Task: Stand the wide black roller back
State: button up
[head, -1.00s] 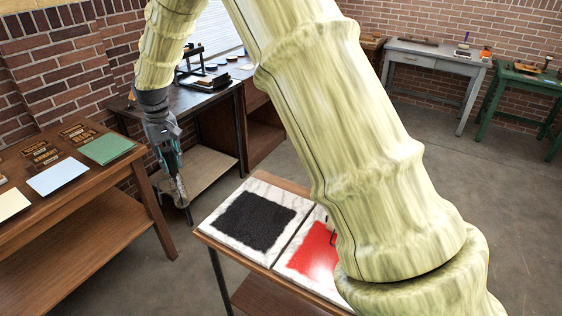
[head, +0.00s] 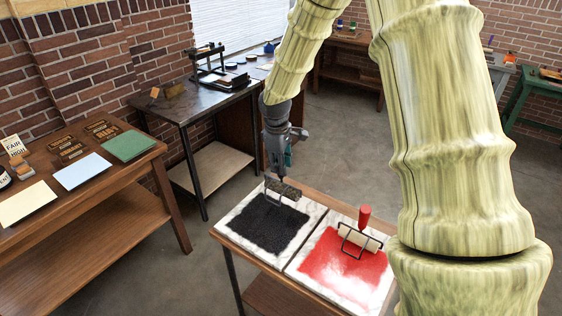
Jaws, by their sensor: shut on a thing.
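The wide black roller (head: 284,189) has a dark cylinder in a thin metal frame. My gripper (head: 284,174) is shut on it, and its handle is mostly hidden by the fingers. The roller hangs below my gripper at the back edge of the left marble slab (head: 233,217), which has a black ink patch (head: 262,226). I cannot tell whether the roller touches the slab. A second roller with a red handle (head: 364,215) and a pale cylinder (head: 359,239) is on the right slab, on red ink (head: 335,268).
A wooden table (head: 75,250) with coloured paper stacks is at left. A dark metal table (head: 190,98) with a small press (head: 208,62) stands behind. Open floor (head: 340,130) lies beyond the slabs. My pale arm covers much of the right side.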

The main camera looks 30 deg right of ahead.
aim_at(282, 179)
jog(key=shift+f+b, duration=2.1)
jog(key=shift+f, duration=0.7)
jog(key=o, duration=1)
jog(key=shift+o, duration=0.4)
jog(key=shift+f, duration=0.1)
jog(key=o, duration=0.4)
jog(key=shift+c, duration=0.2)
